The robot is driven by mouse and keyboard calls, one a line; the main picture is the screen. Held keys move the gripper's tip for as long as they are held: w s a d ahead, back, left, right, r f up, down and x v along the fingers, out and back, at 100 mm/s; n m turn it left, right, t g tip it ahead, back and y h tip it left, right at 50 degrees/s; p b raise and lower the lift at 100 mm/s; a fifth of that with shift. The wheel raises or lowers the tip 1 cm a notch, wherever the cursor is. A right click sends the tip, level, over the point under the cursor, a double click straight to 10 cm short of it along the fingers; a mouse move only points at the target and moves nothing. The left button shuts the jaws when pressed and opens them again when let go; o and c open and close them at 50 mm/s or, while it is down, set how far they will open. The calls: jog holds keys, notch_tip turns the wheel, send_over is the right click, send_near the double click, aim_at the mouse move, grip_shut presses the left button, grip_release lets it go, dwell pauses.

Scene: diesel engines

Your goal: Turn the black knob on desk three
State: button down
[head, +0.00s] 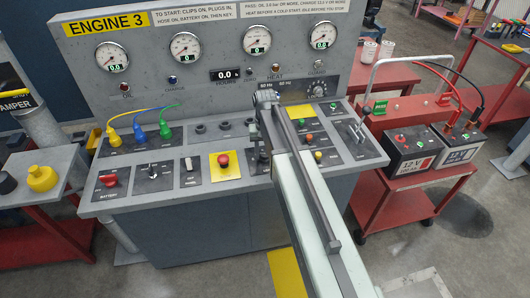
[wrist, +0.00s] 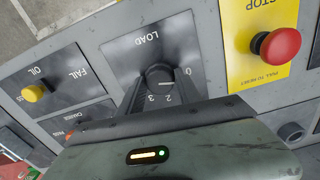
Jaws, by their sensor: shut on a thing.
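The black knob (wrist: 158,72) sits on a dark plate marked LOAD (wrist: 140,45) in the wrist view, with the figures 0, 2 and 3 around it. A short white line shows at the knob, near the 0. My gripper (wrist: 158,80) is shut on the knob, one finger on each side, hiding its lower part. In the head view my gripper (head: 261,152) is over desk three (head: 150,205), under the ENGINE 3 sign (head: 107,23), right of the yellow stop plate. My arm hides most of the knob there.
A red stop button (head: 224,160) on its yellow plate is close beside the gripper; it also shows in the wrist view (wrist: 276,44). A red cart (head: 413,195) with batteries (head: 412,150) stands right of the desk.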

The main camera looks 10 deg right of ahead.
aim_at(265, 154)
jog(key=shift+n, duration=0.5)
jog(key=c, duration=0.8)
grip_release()
jog(key=shift+c, duration=0.2)
notch_tip(265, 154, up, 8)
jog(key=p, duration=0.8)
jog(key=shift+f, duration=0.15)
